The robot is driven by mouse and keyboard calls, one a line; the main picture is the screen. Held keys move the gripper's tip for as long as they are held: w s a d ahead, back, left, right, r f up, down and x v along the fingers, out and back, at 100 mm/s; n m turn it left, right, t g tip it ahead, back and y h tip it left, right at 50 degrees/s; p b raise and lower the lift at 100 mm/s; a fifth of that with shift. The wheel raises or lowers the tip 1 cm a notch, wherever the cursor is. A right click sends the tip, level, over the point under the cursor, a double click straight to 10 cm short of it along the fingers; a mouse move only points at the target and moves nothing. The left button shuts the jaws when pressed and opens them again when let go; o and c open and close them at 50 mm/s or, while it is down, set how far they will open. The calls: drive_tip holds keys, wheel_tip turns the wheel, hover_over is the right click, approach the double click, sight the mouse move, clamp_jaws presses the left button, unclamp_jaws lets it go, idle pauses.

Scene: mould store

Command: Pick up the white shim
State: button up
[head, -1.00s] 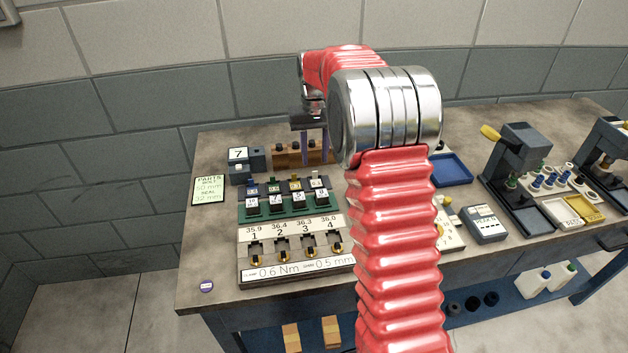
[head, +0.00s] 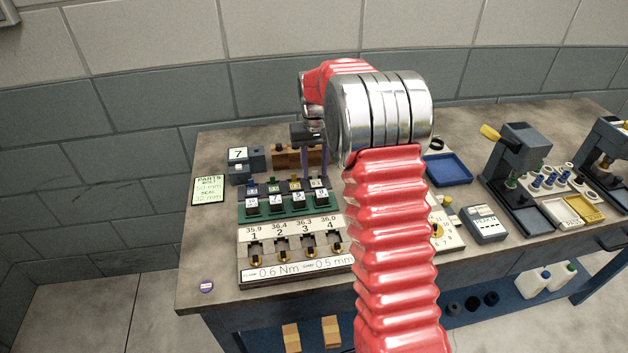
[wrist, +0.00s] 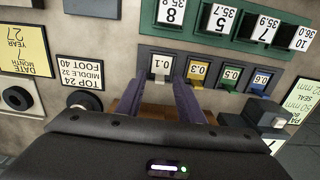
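The white shim (wrist: 160,79) is a small pale tab in the slot labelled 0.1 of the shim rack (wrist: 212,62), at the end of the row of coloured shims. In the head view the white shim (head: 316,175) is at the right end of the row, close to my fingers. My gripper (wrist: 171,84) has two purple fingers, spread apart with a gap between them. Their tips are near the white shim; I cannot tell whether they touch it. In the head view my gripper (head: 315,172) points down over the rack's right end.
Yellow (wrist: 196,83), green (wrist: 228,86) and blue (wrist: 261,94) shims stand in the neighbouring slots. A wooden block (head: 287,156) stands behind the rack. A numbered fixture (head: 290,270) lies in front. A blue tray (head: 447,169) is to the right.

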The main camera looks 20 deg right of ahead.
sight(315, 179)
drive_tip(key=shift+c, duration=0.2)
clamp_jaws()
idle(0.4)
wheel_tip(315, 179, up, 10)
idle(0.6)
drive_tip(key=shift+s, duration=0.15)
idle(0.5)
